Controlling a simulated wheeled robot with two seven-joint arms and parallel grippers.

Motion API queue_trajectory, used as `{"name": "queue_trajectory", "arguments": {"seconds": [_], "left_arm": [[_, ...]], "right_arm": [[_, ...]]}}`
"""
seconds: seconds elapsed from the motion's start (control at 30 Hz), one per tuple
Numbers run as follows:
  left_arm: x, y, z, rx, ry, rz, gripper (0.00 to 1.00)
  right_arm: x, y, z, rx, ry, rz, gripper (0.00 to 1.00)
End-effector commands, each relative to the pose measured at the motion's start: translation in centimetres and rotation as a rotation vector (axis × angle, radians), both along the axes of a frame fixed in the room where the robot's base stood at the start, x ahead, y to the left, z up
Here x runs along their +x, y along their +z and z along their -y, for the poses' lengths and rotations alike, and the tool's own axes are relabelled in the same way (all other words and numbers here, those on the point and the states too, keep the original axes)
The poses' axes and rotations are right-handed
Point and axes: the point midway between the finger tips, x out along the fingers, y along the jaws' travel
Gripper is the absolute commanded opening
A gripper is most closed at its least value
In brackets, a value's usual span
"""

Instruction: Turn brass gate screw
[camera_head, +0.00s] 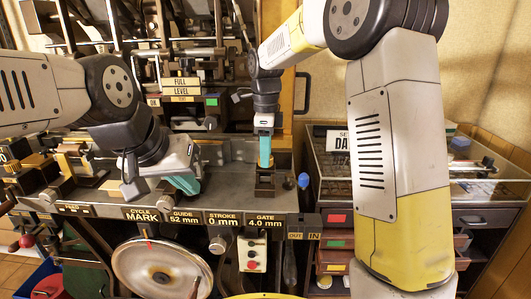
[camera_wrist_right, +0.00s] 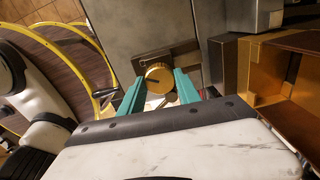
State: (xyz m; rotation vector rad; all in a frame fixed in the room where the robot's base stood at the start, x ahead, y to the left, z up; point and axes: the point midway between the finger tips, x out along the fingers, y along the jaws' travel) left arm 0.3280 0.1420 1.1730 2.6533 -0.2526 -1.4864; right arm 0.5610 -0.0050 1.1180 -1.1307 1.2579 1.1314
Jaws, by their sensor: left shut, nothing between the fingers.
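The brass gate screw (camera_wrist_right: 158,77) is a round knob with a dark index line, on a grey block in the right wrist view. The teal fingers of my right gripper (camera_wrist_right: 157,84) stand apart on either side of it, tips close to its rim; I cannot tell whether they touch it. In the head view my right gripper (camera_head: 265,152) points down over a dark block on the press bench, and the screw is not clear there. My left gripper (camera_head: 187,184) is shut and empty above the bench's front edge. The gate label (camera_head: 265,220) reads 4.0 mm.
Labels along the bench front read cycle MARK, guide 52 mm and stroke 0 mm. A metal handwheel (camera_head: 160,271) hangs below. A brass-coloured open box (camera_wrist_right: 290,85) lies close on the right in the wrist view.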

Motion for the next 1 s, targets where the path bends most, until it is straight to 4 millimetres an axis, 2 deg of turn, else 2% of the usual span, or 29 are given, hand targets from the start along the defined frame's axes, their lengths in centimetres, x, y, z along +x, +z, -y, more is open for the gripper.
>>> {"name": "queue_trajectory", "arguments": {"seconds": [0.03, 0.17, 0.57, 1.0], "left_arm": [[0.00, 0.00, 0.00, 0.000, 0.000, 0.000, 0.00], [0.00, 0.00, 0.00, 0.000, 0.000, 0.000, 0.00], [0.00, 0.00, 0.00, 0.000, 0.000, 0.000, 0.00], [0.00, 0.00, 0.00, 0.000, 0.000, 0.000, 0.00]], "right_arm": [[0.02, 0.02, 0.00, 0.000, 0.000, 0.001, 0.24], [0.02, 0.02, 0.00, 0.000, 0.000, 0.001, 0.00], [0.05, 0.05, 0.00, 0.000, 0.084, 0.002, 0.00], [0.11, 0.06, 0.04, 0.000, 0.451, 0.002, 0.00]]}}
